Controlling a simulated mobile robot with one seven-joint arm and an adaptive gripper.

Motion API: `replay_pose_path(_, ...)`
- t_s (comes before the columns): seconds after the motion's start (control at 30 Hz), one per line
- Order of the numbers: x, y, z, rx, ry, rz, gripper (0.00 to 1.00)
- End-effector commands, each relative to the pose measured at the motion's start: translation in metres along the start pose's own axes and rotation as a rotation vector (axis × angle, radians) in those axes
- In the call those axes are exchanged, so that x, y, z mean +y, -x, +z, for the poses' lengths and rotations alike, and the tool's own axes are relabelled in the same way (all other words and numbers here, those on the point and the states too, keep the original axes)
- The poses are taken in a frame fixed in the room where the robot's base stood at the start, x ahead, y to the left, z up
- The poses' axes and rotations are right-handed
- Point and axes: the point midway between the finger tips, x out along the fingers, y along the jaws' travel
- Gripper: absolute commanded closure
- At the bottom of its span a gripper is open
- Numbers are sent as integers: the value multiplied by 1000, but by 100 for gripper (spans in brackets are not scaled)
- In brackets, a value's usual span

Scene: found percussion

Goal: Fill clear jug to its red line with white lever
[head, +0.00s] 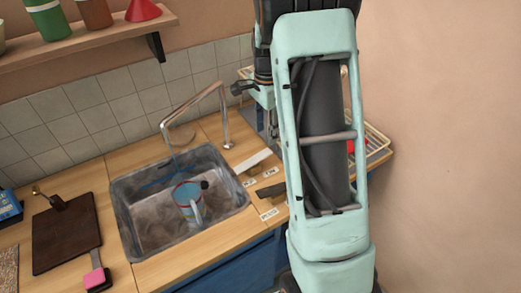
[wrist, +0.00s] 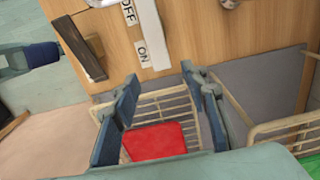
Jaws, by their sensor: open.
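The clear jug (head: 195,213) stands in the steel sink (head: 128,225), below the curved tap (head: 194,103). A red ring shows near its top, and bluish colour shows inside; I cannot tell the water level. A faint blue streak lies under the spout; I cannot tell if water runs. The white lever (head: 252,161) is on the counter right of the sink. In the wrist view the white lever (wrist: 151,25) lies beside OFF and ON labels, just beyond my fingertips. My gripper (wrist: 159,76) is open and empty, above the counter's edge.
A dark lever (head: 270,191) lies near the white one, also in the wrist view (wrist: 82,48). A wire rack (head: 377,140) holds a red item (wrist: 155,142) below my fingers. A dark board (head: 65,235) lies left of the sink. My arm hides the counter's right part.

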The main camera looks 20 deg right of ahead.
Motion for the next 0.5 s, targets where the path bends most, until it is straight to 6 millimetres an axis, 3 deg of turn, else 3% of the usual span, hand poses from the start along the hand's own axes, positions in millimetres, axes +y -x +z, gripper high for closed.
replay_pose_path(0.3, 1, -60, 1, -3, -1, 4, 59)
replay_pose_path(0.5, 1, -81, 0, -2, 0, 2, 59)
